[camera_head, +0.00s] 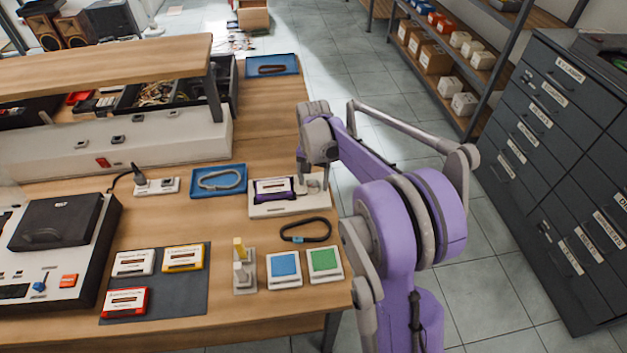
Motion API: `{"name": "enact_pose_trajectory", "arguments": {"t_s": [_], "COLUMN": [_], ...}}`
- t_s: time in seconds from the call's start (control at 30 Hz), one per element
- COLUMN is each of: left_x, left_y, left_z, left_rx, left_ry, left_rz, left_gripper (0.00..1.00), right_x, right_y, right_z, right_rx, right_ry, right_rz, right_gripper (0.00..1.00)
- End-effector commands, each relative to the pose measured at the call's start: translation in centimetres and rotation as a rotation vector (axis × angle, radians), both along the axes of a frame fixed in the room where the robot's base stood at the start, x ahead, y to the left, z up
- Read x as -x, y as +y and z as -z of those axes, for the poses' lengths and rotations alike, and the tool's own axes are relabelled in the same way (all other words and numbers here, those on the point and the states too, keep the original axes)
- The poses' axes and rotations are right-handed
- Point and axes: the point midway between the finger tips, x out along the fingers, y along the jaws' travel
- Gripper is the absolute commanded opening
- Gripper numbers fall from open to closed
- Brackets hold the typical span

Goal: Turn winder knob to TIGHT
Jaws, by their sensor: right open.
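The winder (283,209) is a white base near the right edge of the wooden table, with a purple cassette (272,188) lying in it. My right arm reaches in from the right, and its gripper (313,182) points down over the right end of the winder. The gripper is open, with its fingers around or just above the spot of the knob. A small grey part there looks like the knob (312,187), but it is mostly hidden and its setting cannot be read. Whether the fingers touch it, I cannot tell. My left gripper is not in view.
In front of the winder lie a black band (306,230), a blue-topped block (285,266) and a green-topped block (324,261). A blue tray (219,181) stands left of it. Several cassettes lie on a dark mat (190,295). A black-lidded deck (60,225) stands far left.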

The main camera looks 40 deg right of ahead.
Motion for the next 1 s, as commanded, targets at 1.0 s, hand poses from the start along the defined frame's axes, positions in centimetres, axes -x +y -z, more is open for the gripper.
{"name": "enact_pose_trajectory", "arguments": {"t_s": [1.0], "left_x": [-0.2], "left_y": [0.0], "left_z": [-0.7], "left_rx": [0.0], "left_ry": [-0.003], "left_rz": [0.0], "left_gripper": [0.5], "right_x": [0.0], "right_y": [0.0], "right_z": [-10.4], "right_rx": [0.0], "right_ry": [0.0], "right_rz": [0.0], "right_gripper": [0.74]}}
